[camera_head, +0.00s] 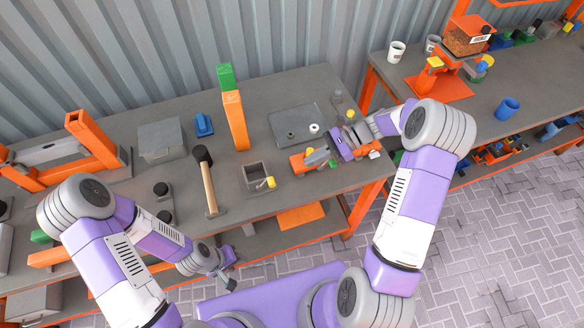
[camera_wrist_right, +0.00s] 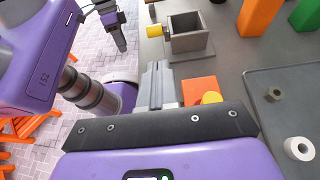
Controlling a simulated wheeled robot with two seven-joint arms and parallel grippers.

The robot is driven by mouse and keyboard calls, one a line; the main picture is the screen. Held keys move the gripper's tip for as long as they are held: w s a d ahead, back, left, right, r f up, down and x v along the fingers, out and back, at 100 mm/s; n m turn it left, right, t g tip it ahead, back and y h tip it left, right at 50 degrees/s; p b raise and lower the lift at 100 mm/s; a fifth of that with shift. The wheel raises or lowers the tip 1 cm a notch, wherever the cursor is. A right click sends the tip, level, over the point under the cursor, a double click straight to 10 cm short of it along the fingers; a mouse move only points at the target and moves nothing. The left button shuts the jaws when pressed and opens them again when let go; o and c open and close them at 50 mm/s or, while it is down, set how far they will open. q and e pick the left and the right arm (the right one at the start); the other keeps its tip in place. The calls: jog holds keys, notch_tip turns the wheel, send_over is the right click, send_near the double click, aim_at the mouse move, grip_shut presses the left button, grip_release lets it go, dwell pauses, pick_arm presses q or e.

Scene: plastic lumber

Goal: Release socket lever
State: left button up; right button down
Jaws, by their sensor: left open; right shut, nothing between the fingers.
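A grey open-topped square socket (camera_head: 256,173) stands on the bench, with a yellow-tipped lever (camera_head: 270,183) at its front right. The socket (camera_wrist_right: 188,38) and the lever's yellow tip (camera_wrist_right: 154,31) also show in the right wrist view. My right gripper (camera_head: 316,158) is shut and empty, to the right of the socket and apart from it, over or beside an orange part (camera_head: 297,161) with a yellow knob. I cannot tell if it touches that part. My left gripper (camera_head: 229,282) is open and empty, low in front of the bench.
A hammer (camera_head: 209,185) lies left of the socket. An orange block (camera_head: 236,122) and a green block (camera_head: 225,76) stand behind it. A grey tray (camera_head: 297,121) with small parts lies behind my right gripper. A second bench (camera_head: 480,100) is at the right.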

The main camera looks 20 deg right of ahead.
pick_arm(q)
jog(key=shift+w+f+b, duration=0.1)
jog(key=shift+f+b, duration=0.2)
pick_arm(e)
jog(key=x, duration=0.9)
jog(key=shift+a+f, duration=0.2)
jog(key=shift+a, duration=0.15)
pick_arm(q)
jog(key=shift+r, duration=0.1)
pick_arm(e)
jog(key=shift+r, duration=0.1)
